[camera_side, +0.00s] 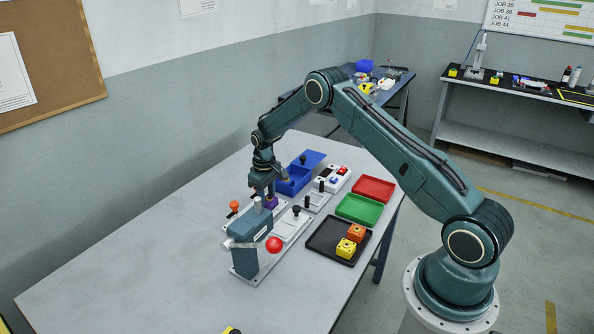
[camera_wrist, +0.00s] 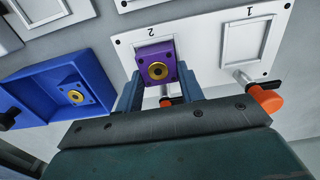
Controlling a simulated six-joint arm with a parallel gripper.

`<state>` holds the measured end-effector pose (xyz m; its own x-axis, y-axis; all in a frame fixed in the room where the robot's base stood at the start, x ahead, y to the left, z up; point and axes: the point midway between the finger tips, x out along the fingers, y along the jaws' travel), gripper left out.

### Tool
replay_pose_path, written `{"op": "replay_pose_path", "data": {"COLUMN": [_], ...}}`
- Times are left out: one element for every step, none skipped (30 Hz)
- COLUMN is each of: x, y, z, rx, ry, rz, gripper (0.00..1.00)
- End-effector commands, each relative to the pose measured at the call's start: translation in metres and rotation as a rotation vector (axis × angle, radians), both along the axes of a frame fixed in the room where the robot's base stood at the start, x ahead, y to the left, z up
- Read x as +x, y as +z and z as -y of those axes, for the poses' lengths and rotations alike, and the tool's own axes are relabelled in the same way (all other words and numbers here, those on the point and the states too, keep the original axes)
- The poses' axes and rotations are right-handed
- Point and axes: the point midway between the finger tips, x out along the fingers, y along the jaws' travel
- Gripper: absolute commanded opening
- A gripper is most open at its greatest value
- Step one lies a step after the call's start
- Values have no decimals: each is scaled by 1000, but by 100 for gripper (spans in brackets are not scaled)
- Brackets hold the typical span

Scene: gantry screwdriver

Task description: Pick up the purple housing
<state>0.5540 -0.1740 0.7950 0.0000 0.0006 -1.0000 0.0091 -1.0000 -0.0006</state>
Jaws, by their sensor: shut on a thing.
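The purple housing (camera_wrist: 157,65), a square block with a brass-coloured ring in its middle, is between the two fingers of my gripper (camera_wrist: 160,88) in the wrist view. The fingers are shut on its sides. It is over the place marked 2 on a white plate (camera_wrist: 210,55); I cannot tell whether it touches the plate. In the side view the purple housing (camera_side: 270,202) shows as a small patch below my gripper (camera_side: 266,189), partly hidden behind the teal press.
An orange-knobbed clamp (camera_wrist: 268,98) stands by place 1. A blue bin (camera_wrist: 52,78) holds a blue housing (camera_wrist: 73,94). The teal press (camera_side: 248,240) with a red ball stands close by. A black tray (camera_side: 322,248) holds orange and yellow housings. The table's left side is clear.

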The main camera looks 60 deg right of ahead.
Motion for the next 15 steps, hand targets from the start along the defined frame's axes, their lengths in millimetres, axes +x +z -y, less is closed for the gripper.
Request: {"op": "replay_pose_path", "data": {"x": [0, 0, 0, 0, 0, 0, 0, 0, 0, 1, 1, 1, 1, 1, 1], "y": [0, 0, 0, 0, 1, 1, 2, 3, 5, 6, 8, 11, 14, 17, 21], "z": [0, 0, 0, 0, 0, 0, 0, 0, 0, 0, 0, 0, 0, 0, 0], "rx": [0, 0, 0, 0, 0, 0, 0, 0, 0, 0, -1, -1, -1, -1, -1], "ry": [0, 0, 0, 0, 0, 0, 0, 0, 0, 0, 0, 0, 0, 0, 0], "rz": [0, 0, 0, 0, 1, 1, 1, 1, 1, 2, 2, 2, 2, 2, 2], "gripper": [12, 12, 12, 12, 12, 12, 12, 12, 12, 12, 12, 12, 12, 12, 12]}}
